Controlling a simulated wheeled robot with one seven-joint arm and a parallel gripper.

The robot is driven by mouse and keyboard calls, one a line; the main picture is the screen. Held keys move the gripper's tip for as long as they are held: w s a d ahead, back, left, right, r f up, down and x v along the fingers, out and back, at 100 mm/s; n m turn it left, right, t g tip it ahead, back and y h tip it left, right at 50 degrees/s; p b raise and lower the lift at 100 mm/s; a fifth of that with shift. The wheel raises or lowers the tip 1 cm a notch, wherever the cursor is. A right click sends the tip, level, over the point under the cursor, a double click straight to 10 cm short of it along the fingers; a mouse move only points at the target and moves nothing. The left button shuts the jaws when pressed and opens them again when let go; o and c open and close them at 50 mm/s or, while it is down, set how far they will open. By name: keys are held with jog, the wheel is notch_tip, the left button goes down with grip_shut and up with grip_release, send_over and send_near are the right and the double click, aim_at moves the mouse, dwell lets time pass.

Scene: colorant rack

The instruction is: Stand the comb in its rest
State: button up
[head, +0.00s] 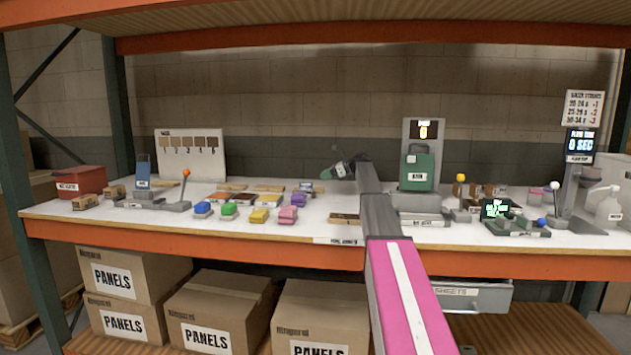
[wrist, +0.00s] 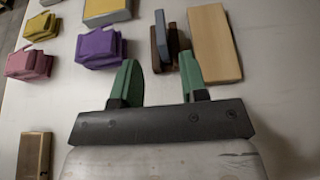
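A small blue-grey and brown piece (wrist: 165,45), which may be the comb, stands on the white shelf top, just beyond and between my fingertips in the wrist view. It shows as a small bluish piece (head: 306,187) behind the purple block in the head view. I cannot make out teeth on it. My gripper (wrist: 158,60) is open, with green fingers apart and nothing held. In the head view my gripper (head: 340,169) hangs above the shelf, right of this piece. I cannot tell which thing is the comb's rest.
A purple block (wrist: 99,46) lies left of my fingers and a tan board (wrist: 215,43) close on their right. Pink (head: 288,214) and yellow (head: 259,215) blocks stand nearer the front edge. A green machine (head: 418,168) stands right of my arm.

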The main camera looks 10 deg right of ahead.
jog(key=shift+v, duration=1.8)
